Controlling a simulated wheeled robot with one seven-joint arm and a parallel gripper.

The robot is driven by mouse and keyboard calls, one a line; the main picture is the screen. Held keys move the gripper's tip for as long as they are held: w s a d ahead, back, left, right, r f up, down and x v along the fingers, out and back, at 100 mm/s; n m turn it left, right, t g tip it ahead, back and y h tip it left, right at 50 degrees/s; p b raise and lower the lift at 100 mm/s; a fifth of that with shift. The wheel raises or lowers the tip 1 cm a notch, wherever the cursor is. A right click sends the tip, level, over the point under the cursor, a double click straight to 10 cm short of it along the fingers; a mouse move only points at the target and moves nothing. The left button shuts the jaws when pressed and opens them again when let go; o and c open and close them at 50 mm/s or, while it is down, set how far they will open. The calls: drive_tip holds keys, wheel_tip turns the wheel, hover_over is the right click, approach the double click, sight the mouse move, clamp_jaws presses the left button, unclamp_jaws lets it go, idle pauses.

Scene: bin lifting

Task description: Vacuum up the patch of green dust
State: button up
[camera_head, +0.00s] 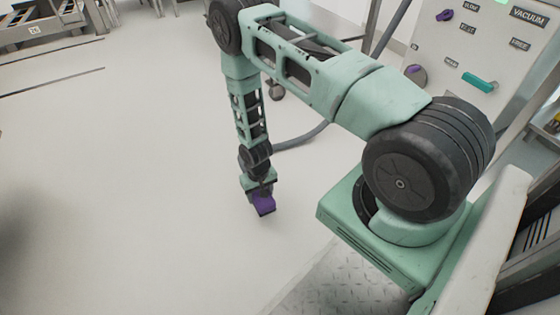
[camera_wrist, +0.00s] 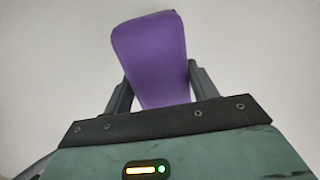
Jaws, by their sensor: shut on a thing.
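My gripper (camera_head: 260,188) points down near the floor in the head view. It is shut on a purple vacuum nozzle (camera_head: 263,206). In the wrist view the purple nozzle (camera_wrist: 152,58) sits between the two dark fingers of my gripper (camera_wrist: 155,88) and reaches out past them. A grey hose (camera_head: 305,137) runs from beside my wrist up to the right, behind my arm. The vacuum panel (camera_head: 475,50) stands at the upper right, with purple knobs and a teal handle. I see no green dust on the floor in either view.
The pale floor (camera_head: 120,170) is wide and clear to the left of my gripper. A metal rack or cart (camera_head: 45,30) stands at the far upper left. Metal legs show at the top. A dark blurred shape lies at the left edge.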

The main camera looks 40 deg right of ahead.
drive_tip(key=shift+r+p, duration=1.2)
drive_tip(key=shift+r, duration=0.65)
